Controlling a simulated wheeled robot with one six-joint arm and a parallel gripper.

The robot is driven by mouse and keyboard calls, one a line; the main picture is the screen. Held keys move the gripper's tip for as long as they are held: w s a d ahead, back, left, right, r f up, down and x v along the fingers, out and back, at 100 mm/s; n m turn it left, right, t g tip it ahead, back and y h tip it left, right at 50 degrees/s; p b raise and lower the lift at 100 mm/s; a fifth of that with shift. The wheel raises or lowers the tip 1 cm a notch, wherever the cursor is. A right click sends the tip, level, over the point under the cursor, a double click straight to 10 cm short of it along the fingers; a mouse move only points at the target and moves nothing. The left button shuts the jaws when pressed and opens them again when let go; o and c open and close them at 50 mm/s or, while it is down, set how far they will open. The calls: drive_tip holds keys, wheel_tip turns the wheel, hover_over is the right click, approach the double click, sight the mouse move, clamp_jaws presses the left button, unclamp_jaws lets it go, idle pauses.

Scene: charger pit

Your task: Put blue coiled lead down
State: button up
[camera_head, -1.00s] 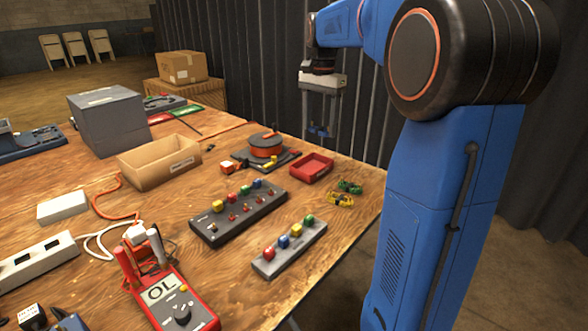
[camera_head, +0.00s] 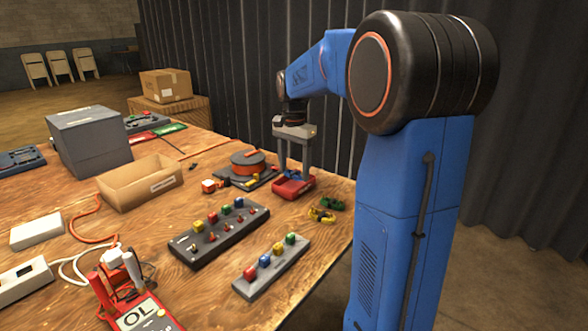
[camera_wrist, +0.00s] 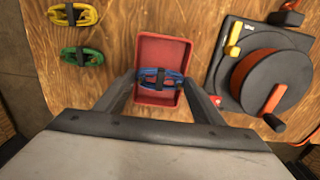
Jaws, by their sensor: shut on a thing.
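My gripper (camera_head: 292,170) is over the red tray (camera_head: 294,187) near the table's right edge. In the wrist view its fingers are shut on the blue coiled lead (camera_wrist: 158,82), which is bundled with a dark band. The lead is above or inside the red tray (camera_wrist: 160,50); I cannot tell whether it touches the tray floor. In the head view the blue lead (camera_head: 293,174) shows between the fingertips at the tray.
A yellow coiled lead (camera_head: 321,215) and a green coiled lead (camera_head: 331,203) lie in front of the tray. An orange cable reel (camera_head: 247,164) stands to its left. A dark panel with coloured plugs (camera_head: 218,235) and a grey strip (camera_head: 272,265) lie nearer.

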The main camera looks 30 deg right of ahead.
sight(294, 173)
drive_tip(key=shift+s+f, duration=0.1)
drive_tip(key=shift+f, duration=0.6)
drive_tip(key=o, duration=1.1)
drive_tip(key=shift+f, duration=0.1)
wheel_tip(294, 173, up, 13)
drive_tip(key=shift+r, duration=0.2)
